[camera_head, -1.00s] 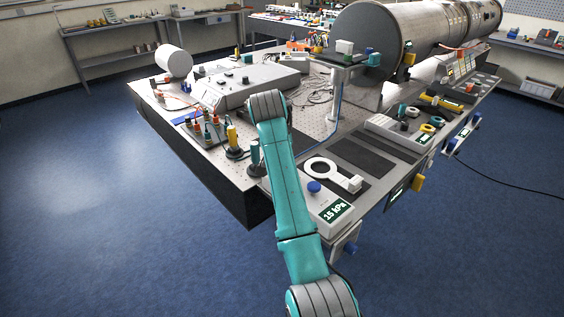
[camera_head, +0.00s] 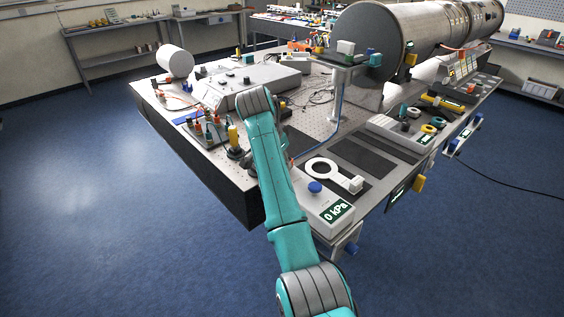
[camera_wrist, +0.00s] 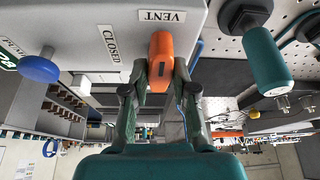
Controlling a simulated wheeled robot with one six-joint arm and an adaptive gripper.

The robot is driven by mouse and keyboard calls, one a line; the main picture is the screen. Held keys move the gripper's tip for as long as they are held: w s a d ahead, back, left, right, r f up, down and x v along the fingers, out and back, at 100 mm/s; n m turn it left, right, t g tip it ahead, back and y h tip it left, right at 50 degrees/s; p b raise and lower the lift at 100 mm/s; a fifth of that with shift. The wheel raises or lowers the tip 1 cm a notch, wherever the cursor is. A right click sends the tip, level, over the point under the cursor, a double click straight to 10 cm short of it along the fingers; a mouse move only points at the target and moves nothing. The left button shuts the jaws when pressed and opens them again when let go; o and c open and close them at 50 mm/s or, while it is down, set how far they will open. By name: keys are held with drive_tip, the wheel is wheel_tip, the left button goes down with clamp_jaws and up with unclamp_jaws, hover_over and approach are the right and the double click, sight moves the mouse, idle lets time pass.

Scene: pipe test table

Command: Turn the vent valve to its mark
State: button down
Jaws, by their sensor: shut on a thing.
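The vent valve's orange handle (camera_wrist: 160,52) is between the fingers of my gripper (camera_wrist: 161,80) in the wrist view, and the gripper is shut on it. The handle's far end lies just below the VENT label (camera_wrist: 162,16). The CLOSED label (camera_wrist: 109,43) is left of the handle. The gauge display (camera_head: 337,211) reads 0 kPa in the head view. In the head view my arm hides the gripper and most of the valve.
A blue knob (camera_wrist: 39,69) stands left of the handle; it also shows in the head view (camera_head: 315,187). A teal cylinder (camera_wrist: 267,62) stands close on the right. A white ring-shaped tool (camera_head: 324,174) lies on the dark mat behind the gauge.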

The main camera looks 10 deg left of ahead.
drive_tip(key=c, duration=0.9)
unclamp_jaws()
drive_tip(key=v, duration=0.7)
drive_tip(key=shift+a+r, duration=0.1)
drive_tip(key=shift+r, duration=0.15)
drive_tip(key=shift+s, duration=0.1)
